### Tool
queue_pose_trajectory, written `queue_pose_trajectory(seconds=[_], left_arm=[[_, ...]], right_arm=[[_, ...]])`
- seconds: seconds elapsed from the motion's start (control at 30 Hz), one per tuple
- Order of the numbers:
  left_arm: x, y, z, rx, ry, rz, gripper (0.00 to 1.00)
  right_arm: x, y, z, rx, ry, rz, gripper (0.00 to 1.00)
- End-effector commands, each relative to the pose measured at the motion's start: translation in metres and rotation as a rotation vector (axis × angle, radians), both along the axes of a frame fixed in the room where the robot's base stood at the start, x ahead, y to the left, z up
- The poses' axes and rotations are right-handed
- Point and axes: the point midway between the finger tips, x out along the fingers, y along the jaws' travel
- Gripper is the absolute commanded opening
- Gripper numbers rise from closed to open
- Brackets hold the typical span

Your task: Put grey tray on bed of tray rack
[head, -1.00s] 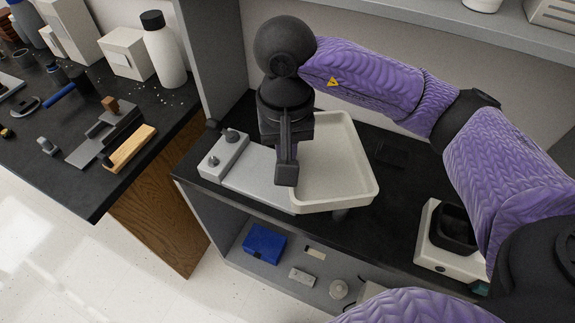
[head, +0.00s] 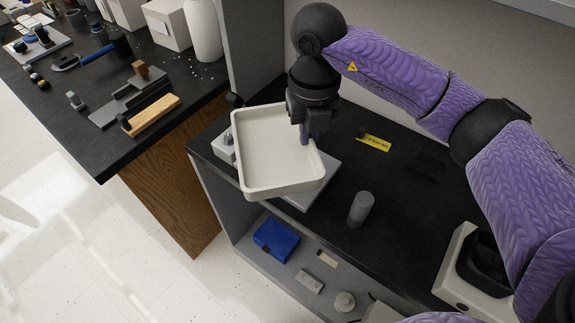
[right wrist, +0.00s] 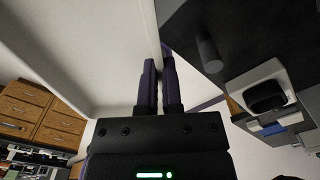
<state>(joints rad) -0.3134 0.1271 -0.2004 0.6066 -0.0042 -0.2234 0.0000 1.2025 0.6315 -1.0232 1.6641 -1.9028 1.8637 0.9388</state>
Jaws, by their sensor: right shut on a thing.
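The grey tray (head: 245,190), a pale shallow open box, is empty and hangs from my right gripper (head: 305,140). The gripper is shut on the tray's right wall. In the right wrist view the fingers (right wrist: 160,75) pinch that wall, and the tray's pale surface (right wrist: 80,40) fills the upper left. The tray rack (head: 318,188) is a light grey plate with a raised knobbed end at its left, on the black bench. The tray is over it and hides most of its bed. I cannot tell whether they touch. My left gripper is not in view.
A dark grey cylinder (head: 361,209) stands on the bench right of the tray. A yellow label (head: 374,142) lies behind it. A white device with a dark well (head: 468,262) is at the right. A grey upright panel (head: 252,50) stands behind the tray on the left.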

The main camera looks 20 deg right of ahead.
Motion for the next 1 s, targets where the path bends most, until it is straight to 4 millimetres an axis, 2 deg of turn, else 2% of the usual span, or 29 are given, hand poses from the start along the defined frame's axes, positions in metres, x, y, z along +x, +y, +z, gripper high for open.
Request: queue_pose_trajectory(seconds=[0.03, 0.2, 0.3, 0.4, 0.53, 0.9, 1.0], left_arm=[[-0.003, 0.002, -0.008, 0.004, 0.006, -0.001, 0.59], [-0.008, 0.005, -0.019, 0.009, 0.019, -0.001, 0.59], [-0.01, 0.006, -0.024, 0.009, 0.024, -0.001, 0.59], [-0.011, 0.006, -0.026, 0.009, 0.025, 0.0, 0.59], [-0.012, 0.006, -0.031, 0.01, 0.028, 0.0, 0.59], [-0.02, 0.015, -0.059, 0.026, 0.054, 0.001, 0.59], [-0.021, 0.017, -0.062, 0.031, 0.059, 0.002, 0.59]], right_arm=[[0.003, 0.0, -0.009, 0.0, 0.001, -0.157, 0.0], [0.014, 0.0, -0.022, 0.001, -0.001, -0.743, 0.0], [0.019, -0.001, -0.027, 0.0, 0.0, -1.004, 0.0], [0.021, -0.001, -0.03, 0.0, 0.0, -1.171, 0.0], [0.022, -0.001, -0.042, -0.001, 0.001, -1.251, 0.0], [0.022, -0.001, -0.124, -0.004, 0.003, -1.251, 0.0], [0.022, -0.001, -0.133, -0.001, 0.001, -1.25, 0.0]])
